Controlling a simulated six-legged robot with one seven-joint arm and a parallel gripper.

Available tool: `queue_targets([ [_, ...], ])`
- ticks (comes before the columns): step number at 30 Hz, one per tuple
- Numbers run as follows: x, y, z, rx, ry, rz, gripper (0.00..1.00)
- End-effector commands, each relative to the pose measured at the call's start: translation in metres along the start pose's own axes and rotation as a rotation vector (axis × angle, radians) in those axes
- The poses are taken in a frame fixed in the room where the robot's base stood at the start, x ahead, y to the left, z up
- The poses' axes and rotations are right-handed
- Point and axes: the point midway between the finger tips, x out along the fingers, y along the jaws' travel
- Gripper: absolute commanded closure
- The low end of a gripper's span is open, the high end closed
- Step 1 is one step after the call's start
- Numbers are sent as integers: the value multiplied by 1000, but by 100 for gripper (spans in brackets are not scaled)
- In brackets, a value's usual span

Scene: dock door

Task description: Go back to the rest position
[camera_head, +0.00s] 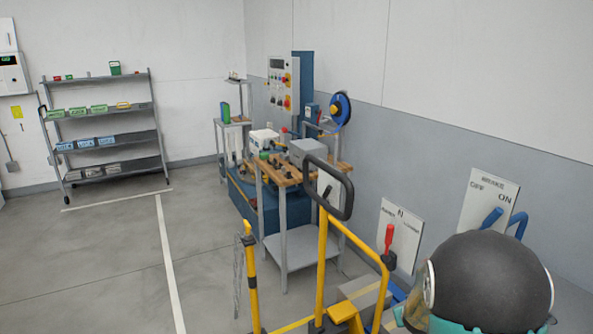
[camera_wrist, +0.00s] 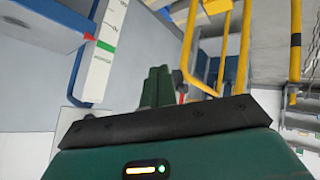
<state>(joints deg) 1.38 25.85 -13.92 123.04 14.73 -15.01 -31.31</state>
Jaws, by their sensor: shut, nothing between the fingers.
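My gripper (camera_wrist: 156,72) shows in the wrist view as two dark green fingers close together beyond a black bar. It is shut and holds nothing. Behind it, out of contact as far as I can see, are a yellow rail and a white gauge panel (camera_wrist: 104,50) with red and green marks. In the head view, a dark rounded part of my own arm fills the lower right corner, and the fingers are hidden there.
Yellow railings (camera_head: 322,265) stand close in front. Wall plates with a red lever (camera_head: 389,238) and a blue handle (camera_head: 491,217) are beside my arm. A wood-topped workbench (camera_head: 264,172) and a shelf rack (camera_head: 105,134) stand farther back. The left floor (camera_head: 80,270) is clear.

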Motion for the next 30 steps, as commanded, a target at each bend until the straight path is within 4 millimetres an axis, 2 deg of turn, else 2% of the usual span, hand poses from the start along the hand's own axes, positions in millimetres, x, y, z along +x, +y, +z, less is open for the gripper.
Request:
queue_targets([
  [1, -21, -4, -12, 23, 5, -32, 100],
  [6, -85, -20, -35, 84, -15, -139, 100],
  [14, -188, -40, -45, 135, -61, -270, 100],
  [20, -265, -51, -33, 148, -111, -334, 100],
  [23, -301, -54, -20, 149, -138, -352, 100],
  [27, -348, -57, 3, 149, -180, -360, 100],
  [30, -375, -58, 21, 150, -209, -354, 100],
])
